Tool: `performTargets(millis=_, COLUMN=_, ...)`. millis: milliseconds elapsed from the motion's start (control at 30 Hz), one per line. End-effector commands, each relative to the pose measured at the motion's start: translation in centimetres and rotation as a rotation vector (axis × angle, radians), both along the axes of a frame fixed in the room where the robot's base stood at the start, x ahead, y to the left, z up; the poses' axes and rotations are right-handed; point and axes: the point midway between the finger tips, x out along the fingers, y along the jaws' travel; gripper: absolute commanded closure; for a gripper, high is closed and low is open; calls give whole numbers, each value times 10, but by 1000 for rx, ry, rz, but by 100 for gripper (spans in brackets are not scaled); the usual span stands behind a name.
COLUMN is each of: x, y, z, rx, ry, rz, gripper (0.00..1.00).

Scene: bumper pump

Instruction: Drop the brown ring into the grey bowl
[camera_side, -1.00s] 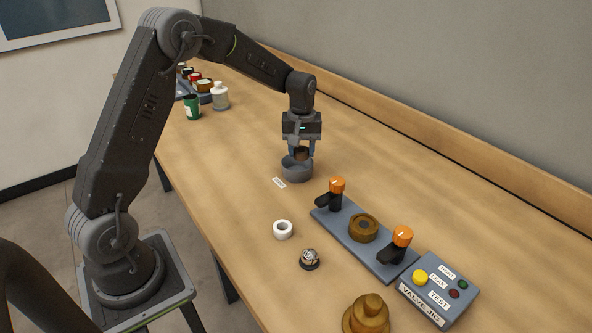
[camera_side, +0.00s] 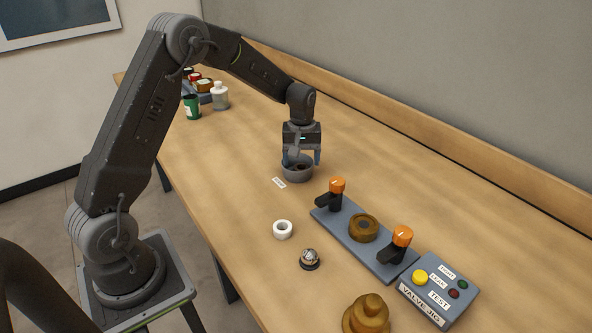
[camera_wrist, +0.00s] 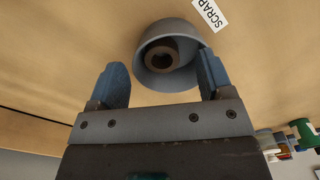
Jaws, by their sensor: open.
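The grey bowl (camera_side: 297,175) stands on the table beside a small label, below my gripper (camera_side: 302,160). The brown ring (camera_wrist: 161,55) lies inside the bowl in the wrist view, and its dark centre hole faces the camera. The bowl's rim (camera_wrist: 140,72) also shows there.
A white tape roll (camera_side: 283,229) and a small bell-like object (camera_side: 310,259) lie nearer the camera. A grey plate (camera_side: 345,235) with orange-topped clamps and the valve jig box (camera_side: 438,290) are at right. A green can (camera_side: 191,107) and white bottle (camera_side: 220,96) stand farther back.

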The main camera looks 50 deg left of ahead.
Motion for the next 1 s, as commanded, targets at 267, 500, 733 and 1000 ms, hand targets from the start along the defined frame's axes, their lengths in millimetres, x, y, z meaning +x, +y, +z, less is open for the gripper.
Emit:
performTargets(millis=267, x=0, y=0, z=4, rx=0, ry=-1, rz=0, gripper=27)
performTargets(millis=500, x=1, y=0, z=43, rx=2, ry=-6, rz=0, gripper=27)
performTargets(millis=733, x=1, y=0, z=94, rx=1, ry=-5, rz=0, gripper=27)
performTargets(millis=1000, x=0, y=0, z=132, rx=0, ry=-1, rz=0, gripper=27)
